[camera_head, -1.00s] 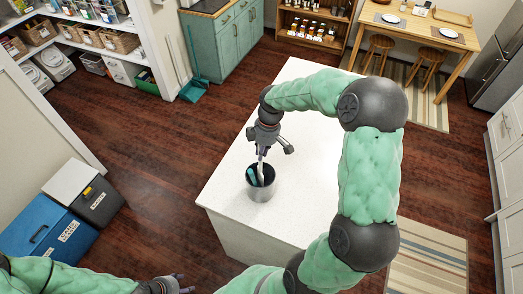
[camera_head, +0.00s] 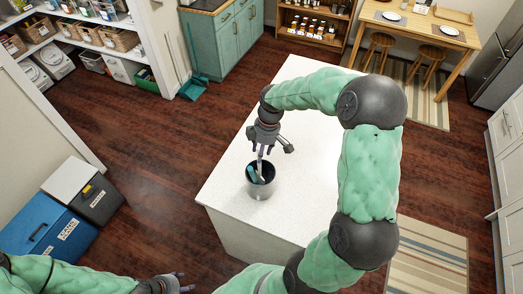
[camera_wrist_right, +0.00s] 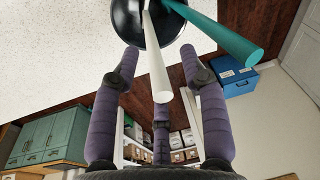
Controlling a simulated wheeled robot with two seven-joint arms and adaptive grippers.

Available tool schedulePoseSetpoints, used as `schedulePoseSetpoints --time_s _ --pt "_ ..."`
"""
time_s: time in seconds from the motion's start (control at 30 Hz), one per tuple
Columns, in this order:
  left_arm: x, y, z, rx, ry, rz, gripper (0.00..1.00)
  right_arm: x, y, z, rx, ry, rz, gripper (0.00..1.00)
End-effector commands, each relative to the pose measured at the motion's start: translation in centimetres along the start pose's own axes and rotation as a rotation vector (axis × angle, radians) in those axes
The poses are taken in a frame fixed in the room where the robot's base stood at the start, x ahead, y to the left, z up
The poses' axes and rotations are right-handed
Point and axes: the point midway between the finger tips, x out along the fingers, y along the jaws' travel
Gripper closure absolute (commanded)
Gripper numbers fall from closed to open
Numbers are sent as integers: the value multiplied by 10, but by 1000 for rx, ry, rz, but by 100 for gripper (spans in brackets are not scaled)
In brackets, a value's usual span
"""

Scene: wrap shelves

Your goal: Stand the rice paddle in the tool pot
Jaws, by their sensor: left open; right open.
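A teal handle (camera_wrist_right: 213,34) also leans out of the pot. My right gripper (camera_head: 266,150) is above the pot, its fingers spread around the white handle without visible contact. My left gripper (camera_head: 180,284) is open and empty at the lower left, away from the counter.
The white counter (camera_head: 305,95) is otherwise clear where visible; my right arm covers part of it. A blue cooler box (camera_head: 45,232) and a grey box (camera_head: 97,203) stand on the floor at left. Shelves (camera_head: 85,45) stand at the back left.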

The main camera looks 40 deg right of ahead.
Motion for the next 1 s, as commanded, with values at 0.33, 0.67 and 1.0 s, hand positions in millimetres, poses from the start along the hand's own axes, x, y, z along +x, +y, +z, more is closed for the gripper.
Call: schedulePoseSetpoints --time_s 0.33,0.67,1.0 --pt "0 0 0 0 0 0 48 -34 1 -1 -1 2 4 56" --pt "0 0 0 0 0 0 48 -96 1 0 0 2 3 56" --pt "0 0 0 0 0 0 48 -120 0 0 0 0 0 56"
